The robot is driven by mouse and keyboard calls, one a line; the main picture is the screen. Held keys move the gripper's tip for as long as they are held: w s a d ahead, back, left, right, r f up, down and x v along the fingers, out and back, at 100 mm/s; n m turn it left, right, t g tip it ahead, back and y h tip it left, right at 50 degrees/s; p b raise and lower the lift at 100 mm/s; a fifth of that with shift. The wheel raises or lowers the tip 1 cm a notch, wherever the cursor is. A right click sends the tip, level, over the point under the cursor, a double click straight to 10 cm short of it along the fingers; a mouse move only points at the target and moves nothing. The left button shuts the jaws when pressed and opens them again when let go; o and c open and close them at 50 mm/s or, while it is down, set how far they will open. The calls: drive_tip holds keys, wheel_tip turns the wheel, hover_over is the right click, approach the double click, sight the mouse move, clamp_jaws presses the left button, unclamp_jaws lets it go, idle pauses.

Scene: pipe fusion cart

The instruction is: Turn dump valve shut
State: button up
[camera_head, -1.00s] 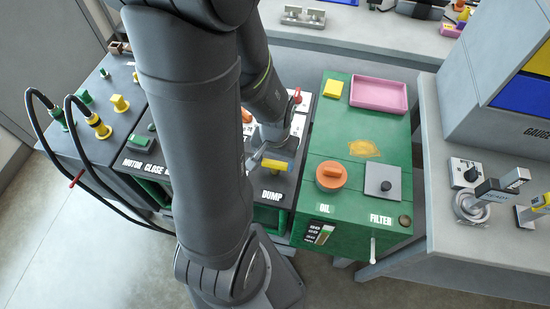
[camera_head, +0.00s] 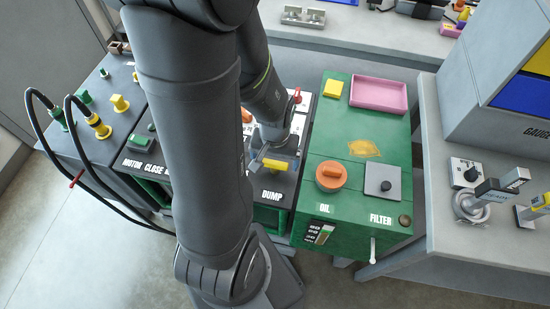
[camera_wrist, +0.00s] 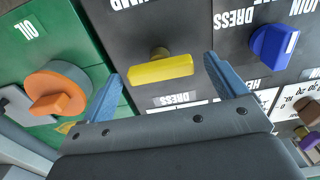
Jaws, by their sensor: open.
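The dump valve has a yellow bar handle (camera_head: 277,166) on the dark panel, just above the white DUMP label (camera_head: 272,196) in the head view. In the wrist view the yellow handle (camera_wrist: 160,70) lies nearly level across the picture, on a short brass-coloured stem. My gripper (camera_wrist: 164,68) is open, with one blue finger to the left of the handle and one to the right. The fingers look apart from the handle, and their height above it is hard to tell. In the head view my arm partly hides the gripper and the panel.
A blue knob (camera_wrist: 274,46) is right of the handle in the wrist view. Black hoses (camera_head: 110,195) loop at the left.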

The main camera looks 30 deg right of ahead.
sight(275, 163)
drive_tip(key=shift+r, duration=0.15)
wheel_tip(275, 163, up, 17)
idle(0.6)
wheel_tip(275, 163, down, 17)
drive_tip(key=shift+f, duration=0.15)
idle(1.0)
idle(0.3)
